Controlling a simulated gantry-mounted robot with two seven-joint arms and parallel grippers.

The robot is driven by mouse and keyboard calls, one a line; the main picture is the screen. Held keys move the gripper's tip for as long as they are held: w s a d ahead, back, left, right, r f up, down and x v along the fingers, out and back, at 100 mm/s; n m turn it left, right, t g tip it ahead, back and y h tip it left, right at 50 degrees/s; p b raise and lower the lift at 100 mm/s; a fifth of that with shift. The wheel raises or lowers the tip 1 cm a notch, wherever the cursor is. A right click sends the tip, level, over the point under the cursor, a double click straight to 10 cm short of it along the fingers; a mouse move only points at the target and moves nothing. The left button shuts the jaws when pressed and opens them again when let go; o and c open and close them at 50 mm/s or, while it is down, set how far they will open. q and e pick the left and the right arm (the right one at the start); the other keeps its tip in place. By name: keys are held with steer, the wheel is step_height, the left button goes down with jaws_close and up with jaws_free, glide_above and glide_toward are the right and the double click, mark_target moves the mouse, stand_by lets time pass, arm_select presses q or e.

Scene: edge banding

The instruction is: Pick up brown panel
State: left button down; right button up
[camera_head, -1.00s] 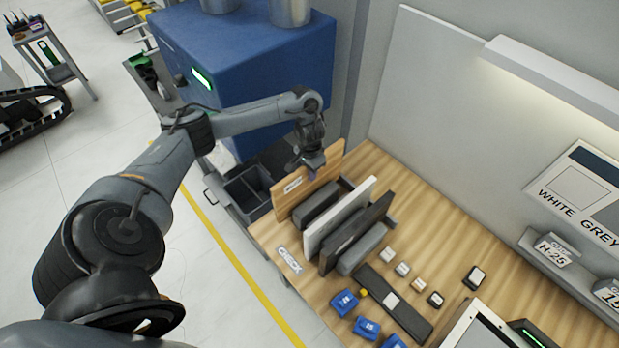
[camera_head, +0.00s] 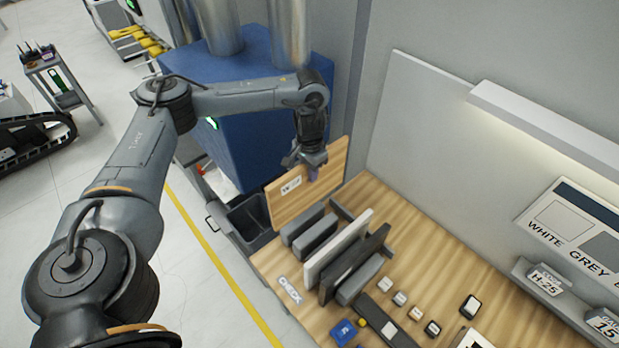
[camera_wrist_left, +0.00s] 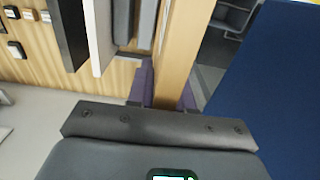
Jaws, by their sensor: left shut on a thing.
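The brown panel (camera_head: 300,192) is a light wood-coloured board with a small white label, standing upright. My left gripper (camera_head: 313,170) is shut on its top edge and holds it above the left end of the wooden bench, over the grey rack (camera_head: 309,228). In the left wrist view the panel (camera_wrist_left: 178,50) runs between the purple finger pads of my left gripper (camera_wrist_left: 163,85). A white panel (camera_head: 338,245) and a dark panel (camera_head: 355,263) stand in the rack to the right of it. My right gripper is not in view.
A blue cabinet (camera_head: 250,150) stands behind and left of the panel. Grey bins (camera_head: 248,220) sit beside the bench's left end. Small blocks and blue pieces (camera_head: 343,332) lie on the bench (camera_head: 420,260). A pale wall panel (camera_head: 420,130) rises behind the bench.

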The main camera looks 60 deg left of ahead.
arm_select(q)
steer(key=shift+r, duration=2.25)
